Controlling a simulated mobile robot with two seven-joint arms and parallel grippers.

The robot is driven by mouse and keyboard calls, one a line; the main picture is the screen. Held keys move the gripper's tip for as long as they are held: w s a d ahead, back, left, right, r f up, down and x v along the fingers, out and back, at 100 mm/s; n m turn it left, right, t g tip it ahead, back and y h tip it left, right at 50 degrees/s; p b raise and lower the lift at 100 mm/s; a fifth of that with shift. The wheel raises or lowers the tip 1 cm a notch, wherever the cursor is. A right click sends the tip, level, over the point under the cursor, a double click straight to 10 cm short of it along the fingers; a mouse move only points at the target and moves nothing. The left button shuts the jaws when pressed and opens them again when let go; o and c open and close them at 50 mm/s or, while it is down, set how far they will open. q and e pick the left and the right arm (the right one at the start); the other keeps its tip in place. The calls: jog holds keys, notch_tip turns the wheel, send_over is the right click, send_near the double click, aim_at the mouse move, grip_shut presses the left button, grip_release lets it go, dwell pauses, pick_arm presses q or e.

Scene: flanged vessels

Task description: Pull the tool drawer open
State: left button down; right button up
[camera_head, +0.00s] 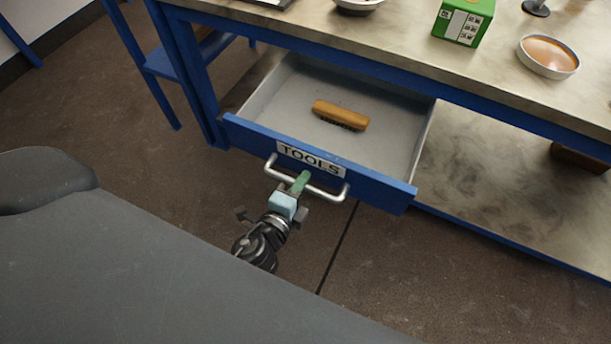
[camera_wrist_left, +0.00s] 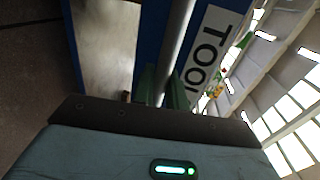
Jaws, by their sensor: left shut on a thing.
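The tool drawer (camera_head: 250,137) stands pulled out from under the workbench, with its grey inside showing. Its blue front carries a white TOOLS label (camera_head: 311,160) and a silver bar handle (camera_head: 328,193). My left gripper (camera_head: 300,184) is shut on the handle near its middle, with green fingers around the bar. In the left wrist view the handle bar (camera_wrist_left: 178,45) runs between the green fingers (camera_wrist_left: 163,88), beside the label (camera_wrist_left: 208,55). A brush with a wooden back (camera_head: 340,114) lies in the drawer. My right gripper is not in view.
The workbench top (camera_head: 400,50) holds a green box (camera_head: 463,20), a shallow dish with orange contents (camera_head: 548,55) and a bowl (camera_head: 357,5). A lower shelf (camera_head: 500,190) lies right of the drawer, with a brown block (camera_head: 580,160) on it. Bare floor (camera_head: 380,270) lies before the drawer.

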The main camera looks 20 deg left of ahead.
pick_arm(q)
jog(key=shift+s, duration=0.15)
jog(key=c, duration=1.5)
grip_release()
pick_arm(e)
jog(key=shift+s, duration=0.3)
pick_arm(q)
jog(key=shift+s, duration=0.1)
jog(key=shift+s+a+r+b, duration=0.15)
jog(key=shift+s+r, duration=0.1)
jog(key=shift+s, duration=1)
jog(key=shift+s+d+r+b, duration=0.1)
jog(key=shift+s+r, duration=0.15)
jog(key=shift+s, duration=1)
jog(key=shift+s+a+r+b, duration=0.15)
jog(key=shift+s+r, duration=0.1)
jog(key=shift+s, duration=1)
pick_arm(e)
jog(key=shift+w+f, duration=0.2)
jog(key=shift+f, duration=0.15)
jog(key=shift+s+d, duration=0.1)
